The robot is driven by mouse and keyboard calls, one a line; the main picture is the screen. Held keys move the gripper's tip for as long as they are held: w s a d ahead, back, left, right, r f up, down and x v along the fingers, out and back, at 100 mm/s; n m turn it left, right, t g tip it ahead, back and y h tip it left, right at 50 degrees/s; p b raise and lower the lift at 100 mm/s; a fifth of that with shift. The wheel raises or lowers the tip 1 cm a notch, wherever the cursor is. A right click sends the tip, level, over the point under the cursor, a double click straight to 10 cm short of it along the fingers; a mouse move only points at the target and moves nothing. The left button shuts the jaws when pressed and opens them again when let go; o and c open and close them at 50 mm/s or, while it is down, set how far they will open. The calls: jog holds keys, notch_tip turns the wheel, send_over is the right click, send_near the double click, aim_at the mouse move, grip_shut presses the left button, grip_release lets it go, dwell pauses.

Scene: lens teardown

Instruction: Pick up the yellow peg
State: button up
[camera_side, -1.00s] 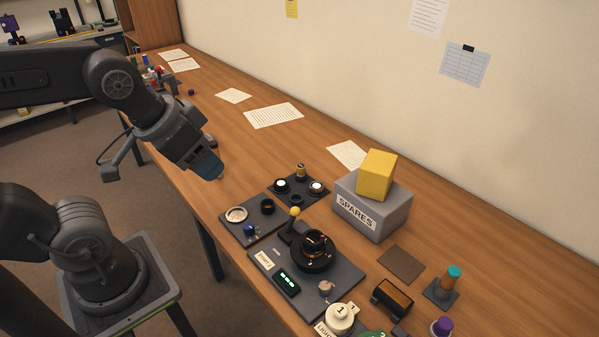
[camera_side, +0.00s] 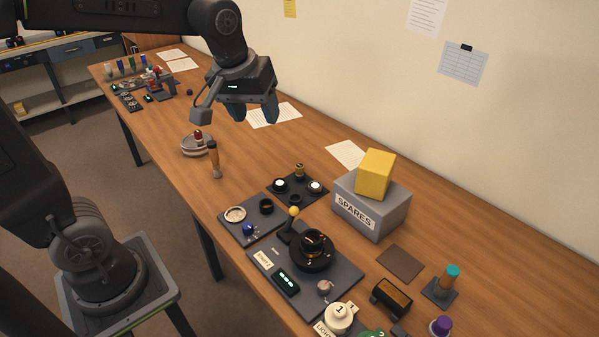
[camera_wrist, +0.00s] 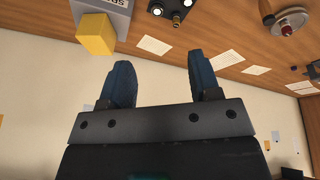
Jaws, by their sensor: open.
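My gripper (camera_side: 255,108) is open and empty in the side view, high above the back half of the bench. In the wrist view its two blue fingers stand wide apart (camera_wrist: 160,62) with nothing between them. No yellow peg can be made out for certain. A small yellow-and-black upright cylinder (camera_side: 300,171) stands on a dark tray (camera_side: 313,201), to the right of and below my gripper in the picture. Small coloured upright items (camera_side: 133,63) stand at the bench's far left end, too small to tell apart.
A grey SPARES box (camera_side: 370,213) carries a yellow block (camera_side: 376,174). A yellow-balled lever (camera_side: 293,212) rises beside a black ring assembly (camera_side: 312,250).

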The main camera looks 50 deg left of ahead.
jog(key=w+a+f+n+g, duration=0.1)
jog(key=w+a+f+n, duration=0.15)
jog(key=w, duration=0.35)
jog(key=w+a+f+n+g, duration=0.1)
jog(key=w+a+f+n, duration=0.2)
jog(key=w, duration=0.4)
jog(key=n+g, duration=0.2)
jog(key=n, duration=0.4)
send_near(300, 165)
jog(key=shift+y, duration=0.3)
jog(key=f, duration=1)
jog(key=shift+s+a+f, duration=0.2)
jog(key=shift+a+f, duration=0.1)
jog(key=shift+a, duration=0.05)
jog(key=c, duration=1)
jog(key=shift+r, duration=0.15)
